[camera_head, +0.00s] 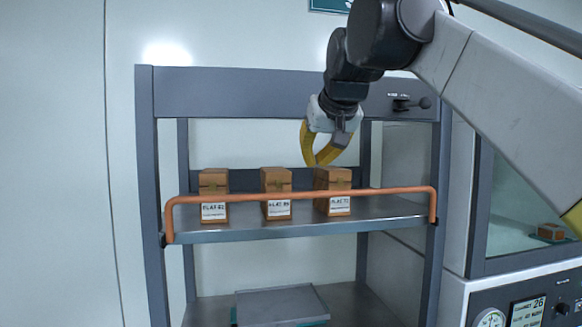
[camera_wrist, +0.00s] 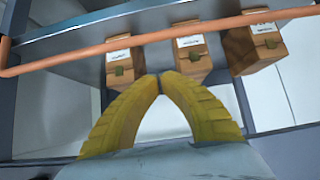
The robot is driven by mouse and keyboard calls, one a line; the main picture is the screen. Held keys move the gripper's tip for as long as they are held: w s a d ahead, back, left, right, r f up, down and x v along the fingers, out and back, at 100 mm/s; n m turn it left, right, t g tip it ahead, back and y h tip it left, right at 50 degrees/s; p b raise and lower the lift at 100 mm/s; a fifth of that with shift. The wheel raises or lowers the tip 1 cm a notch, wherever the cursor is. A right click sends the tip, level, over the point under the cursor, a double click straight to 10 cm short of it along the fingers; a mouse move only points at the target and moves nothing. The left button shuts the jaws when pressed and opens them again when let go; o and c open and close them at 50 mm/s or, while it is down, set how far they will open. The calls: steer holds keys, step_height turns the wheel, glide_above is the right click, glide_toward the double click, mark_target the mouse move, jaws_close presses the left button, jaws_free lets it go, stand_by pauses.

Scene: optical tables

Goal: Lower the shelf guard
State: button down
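The shelf guard is an orange-copper rail (camera_head: 385,191) across the front of the upper shelf, its bent ends at the side posts. It stands raised above the shelf's front edge, in front of the boxes. The wrist view shows the rail (camera_wrist: 75,60) running slantwise across the top. My gripper (camera_head: 316,164) has yellow curved fingers and is above the rail, near the tops of the middle and right boxes, not touching the rail as far as I can see. In the wrist view its fingertips (camera_wrist: 163,76) meet with nothing between them.
Several labelled brown boxes, including the left one (camera_head: 214,194), stand on the upper shelf (camera_head: 300,230). A dark lever (camera_head: 410,103) sits on the rack's top beam at the right. A grey tray (camera_head: 281,305) lies on the lower shelf. A control panel (camera_head: 525,307) is at the right.

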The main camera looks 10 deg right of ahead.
steer(key=x, duration=0.8)
steer(key=shift+w+f+p, duration=0.15)
steer(key=shift+f+p, duration=0.05)
steer(key=shift+p, duration=0.15)
steer(key=s, duration=0.3)
steer(key=shift+s+f, duration=0.3)
steer(key=shift+f, duration=0.1)
steer(key=shift+s+r, duration=0.1)
steer(key=shift+s, duration=0.15)
steer(key=shift+s+t, duration=0.1)
steer(key=shift+t, duration=0.2)
